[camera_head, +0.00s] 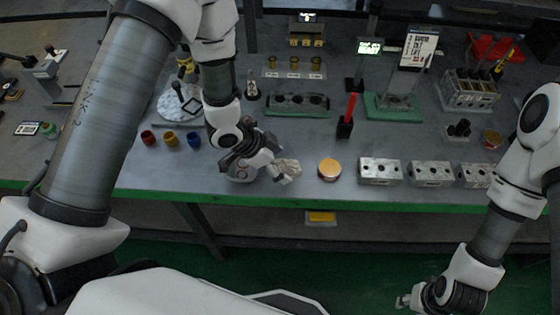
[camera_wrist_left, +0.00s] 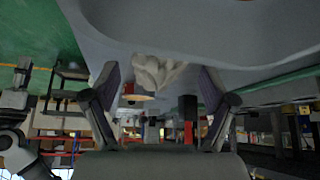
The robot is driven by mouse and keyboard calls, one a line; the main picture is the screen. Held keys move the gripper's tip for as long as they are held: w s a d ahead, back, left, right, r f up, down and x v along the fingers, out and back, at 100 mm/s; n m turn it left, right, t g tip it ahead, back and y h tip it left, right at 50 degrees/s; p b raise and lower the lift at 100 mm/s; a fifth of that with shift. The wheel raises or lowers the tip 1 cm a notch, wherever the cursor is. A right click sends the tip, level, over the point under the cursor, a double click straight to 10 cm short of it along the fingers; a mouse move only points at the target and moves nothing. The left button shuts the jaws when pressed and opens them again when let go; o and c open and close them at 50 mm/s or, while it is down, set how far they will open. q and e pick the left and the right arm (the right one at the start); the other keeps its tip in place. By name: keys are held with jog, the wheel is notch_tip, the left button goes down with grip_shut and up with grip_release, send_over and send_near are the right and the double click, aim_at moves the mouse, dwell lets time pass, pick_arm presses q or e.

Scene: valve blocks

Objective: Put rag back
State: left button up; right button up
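The rag (camera_head: 289,167) is a small crumpled beige cloth near the front edge of the grey table. My left gripper (camera_head: 270,166) is low over the table, just left of the rag. In the left wrist view the rag (camera_wrist_left: 158,72) shows between and beyond the two fingertips (camera_wrist_left: 160,84). The fingers are spread, with a gap on each side of the rag. Whether the rag rests fully on the table cannot be told. My right gripper (camera_head: 405,301) is low at the bottom right, in front of the table and away from the rag; its fingers are too small to read.
A round orange-topped tin (camera_head: 329,169) stands right of the rag. Metal valve blocks (camera_head: 380,171) line the front edge further right. Small coloured cups (camera_head: 171,139) stand to the left. A red-handled tool (camera_head: 348,115) stands upright behind. A round grey object (camera_head: 240,174) is partly hidden beneath my left gripper.

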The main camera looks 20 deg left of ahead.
pick_arm(q)
jog(key=shift+r, duration=0.25)
jog(key=v, duration=1.2)
jog(key=shift+f+p, duration=0.1)
jog(key=shift+p, duration=0.25)
